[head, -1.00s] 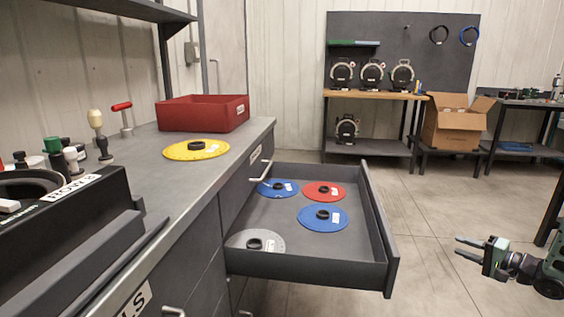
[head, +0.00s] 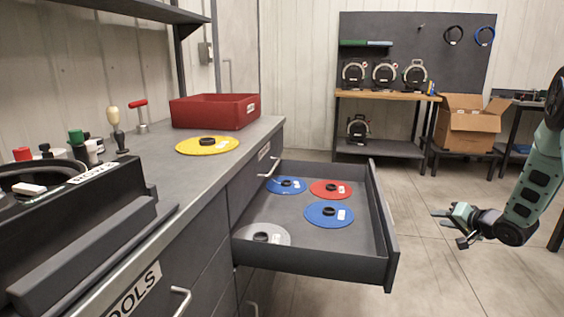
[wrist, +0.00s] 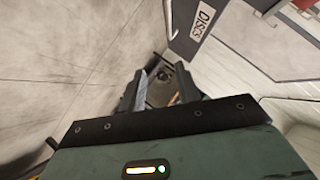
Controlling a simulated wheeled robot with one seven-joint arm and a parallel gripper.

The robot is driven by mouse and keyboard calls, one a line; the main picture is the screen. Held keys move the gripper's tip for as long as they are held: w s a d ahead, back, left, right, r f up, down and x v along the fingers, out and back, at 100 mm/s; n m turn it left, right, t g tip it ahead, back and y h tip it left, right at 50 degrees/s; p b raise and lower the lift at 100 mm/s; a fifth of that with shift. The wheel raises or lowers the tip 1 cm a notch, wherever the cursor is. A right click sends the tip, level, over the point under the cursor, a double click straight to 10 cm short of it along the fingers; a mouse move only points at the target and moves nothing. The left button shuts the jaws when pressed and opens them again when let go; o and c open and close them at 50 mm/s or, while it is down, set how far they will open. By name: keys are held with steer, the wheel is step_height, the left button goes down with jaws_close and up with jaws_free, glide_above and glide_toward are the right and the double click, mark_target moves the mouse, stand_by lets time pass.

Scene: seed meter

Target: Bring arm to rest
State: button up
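My gripper (head: 440,218) is at the right of the head view, to the right of the open drawer and apart from it, with nothing held. In the wrist view its two fingers (wrist: 160,92) stand apart with a gap between them. My green arm comes down from the upper right of the head view. The open drawer (head: 310,266) holds two blue discs (head: 325,223), a red disc (head: 345,195) and a grey disc (head: 280,238). A yellow disc (head: 190,148) lies on the counter.
The grey counter (head: 258,132) bears a red bin (head: 215,121) and several hand tools. A black machine (head: 90,230) stands at the near left. A workbench (head: 385,96) and a cardboard box (head: 470,130) are at the back. The floor (head: 430,280) right of the drawer is clear.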

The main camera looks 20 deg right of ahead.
steer(key=s+a+r+n+g+h, duration=0.1)
steer(key=a+r+n+g, duration=0.15)
steer(key=a, duration=0.65)
steer(key=s+a+r+n+g+h, duration=0.15)
steer(key=a+r, duration=0.25)
steer(key=a, duration=0.4)
steer(key=s+a+r+n+g+y, duration=0.15)
steer(key=s+a+n+g, duration=0.4)
steer(key=s+a, duration=1.1)
steer(key=s+a+r+n+g+y, duration=0.1)
steer(key=s+a+r+n+g, duration=0.15)
steer(key=s+a+n, duration=1)
steer(key=a+r+m+p, duration=0.2)
steer(key=r+p, duration=0.8)
steer(key=s+a+r+m+p, duration=0.1)
steer(key=a+r+m+p, duration=0.2)
steer(key=r+p, duration=0.7)
steer(key=shift+s+a+r+g, duration=0.15)
steer(key=shift+s+a+g, duration=0.05)
steer(key=shift+g, duration=0.2)
steer(key=shift+d, duration=0.1)
